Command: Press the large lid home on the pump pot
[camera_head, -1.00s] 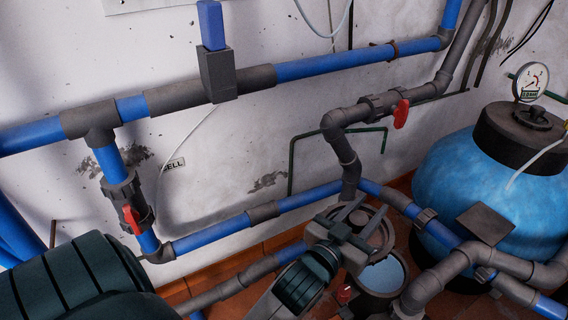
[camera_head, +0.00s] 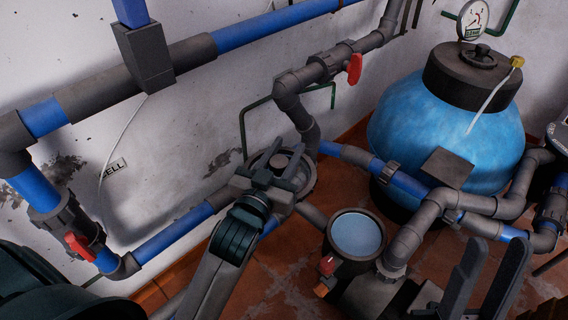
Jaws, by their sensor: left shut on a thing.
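The pump pot (camera_head: 327,243) stands at lower centre, dark-rimmed, its round mouth uncovered with pale blue inside. My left gripper (camera_head: 277,172) is up and to the left of it, shut on the large lid (camera_head: 303,177), a round grey disc partly hidden under the fingers. In this view the lid is clear of the pot's mouth; its height above the pot is hard to judge. My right gripper (camera_head: 487,278) shows at the lower right, with its two dark fingers apart and nothing seen between them.
A blue tank (camera_head: 440,125) with a black cap and a pressure gauge (camera_head: 473,20) stands at the right. Grey and blue pipes run along the wall and around the pot. A red valve handle (camera_head: 354,69) sticks out behind. Some tiled floor (camera_head: 285,270) is bare left of the pot.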

